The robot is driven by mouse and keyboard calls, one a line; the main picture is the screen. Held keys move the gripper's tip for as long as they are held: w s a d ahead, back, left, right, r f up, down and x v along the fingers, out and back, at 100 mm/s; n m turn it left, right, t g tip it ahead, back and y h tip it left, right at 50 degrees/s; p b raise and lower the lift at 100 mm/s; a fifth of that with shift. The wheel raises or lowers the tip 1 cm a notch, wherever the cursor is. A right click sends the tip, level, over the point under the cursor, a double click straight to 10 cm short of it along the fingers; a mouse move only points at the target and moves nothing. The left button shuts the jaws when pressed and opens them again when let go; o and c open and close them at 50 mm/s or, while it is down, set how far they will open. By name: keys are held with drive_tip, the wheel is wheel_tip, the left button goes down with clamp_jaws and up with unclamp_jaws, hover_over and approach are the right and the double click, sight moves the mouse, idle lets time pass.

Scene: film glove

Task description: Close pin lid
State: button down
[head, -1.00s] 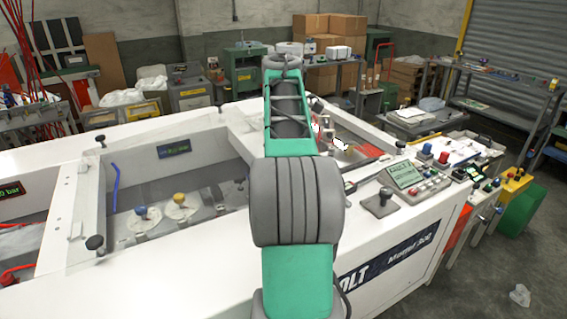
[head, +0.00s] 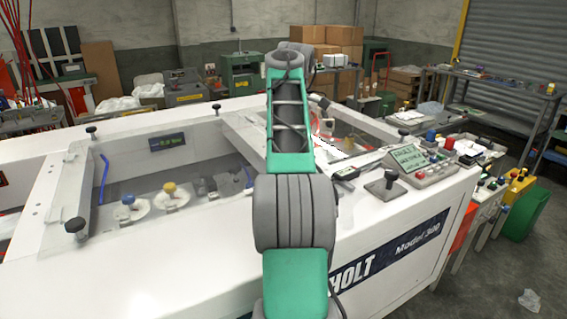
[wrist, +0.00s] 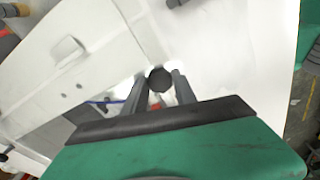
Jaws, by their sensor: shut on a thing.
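My gripper (wrist: 158,90) shows in the wrist view with its two grey fingers on either side of a dark round knob (wrist: 158,79), and it is shut on it. A white panel (wrist: 100,35) lies around and beyond the knob. I cannot tell for sure whether this panel is the pin lid. In the head view my arm hides the gripper and the held knob. The white machine (head: 400,225) there has a clear-covered bay (head: 165,165) at left, with blue and yellow knobs inside. I cannot make out how far the lid is open.
A control panel (head: 407,157) and a black joystick (head: 389,181) stand on the machine's right part. Black knobs (head: 76,226) stick up at left. A blue hooked rod (head: 103,174) stands in the bay. A shelf rack (head: 500,100) is at the back right.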

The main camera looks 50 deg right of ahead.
drive_tip(key=shift+f, duration=0.55)
drive_tip(key=c, duration=1.3)
unclamp_jaws()
drive_tip(key=shift+o, duration=0.7)
drive_tip(key=shift+d, duration=0.1)
drive_tip(key=shift+o, duration=0.8)
drive_tip(key=shift+r, duration=0.2)
drive_tip(key=r+p, duration=0.1)
drive_tip(key=r, duration=0.1)
drive_tip(key=r+p, duration=0.2)
drive_tip(key=r, duration=0.1)
drive_tip(key=r+p, duration=0.1)
drive_tip(key=r, duration=0.2)
drive_tip(key=shift+s+d, duration=0.15)
drive_tip(key=shift+d, duration=0.1)
drive_tip(key=shift+f, duration=0.1)
